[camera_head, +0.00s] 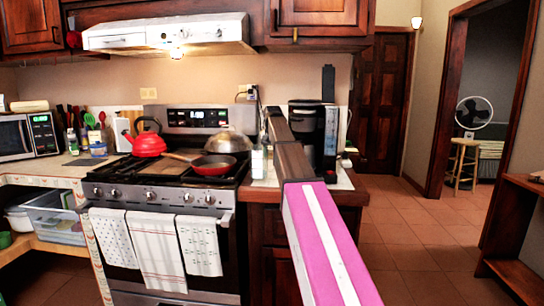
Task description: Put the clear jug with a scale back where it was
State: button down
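I cannot make out a clear jug with a scale for certain. A small pale, partly see-through container (257,162) stands on the counter right of the stove, just left of my arm, too small to identify. My pink, white and dark arm reaches from the lower right toward this counter, and its far part is in front of the black coffee maker (325,140). I see no gripper fingers, so whether anything is held is not shown.
The stove (165,195) carries a red kettle (148,143), a red pan (213,168) and a domed metal lid (230,141). Towels hang on its front. A microwave (15,138) and utensils stand at the left. Open tiled floor (415,245) lies at right, beside a wooden shelf (515,240).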

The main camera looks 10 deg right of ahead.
jog(key=shift+f, duration=0.55)
jog(key=shift+c, duration=2)
grip_release()
jog(key=shift+r, duration=3.85)
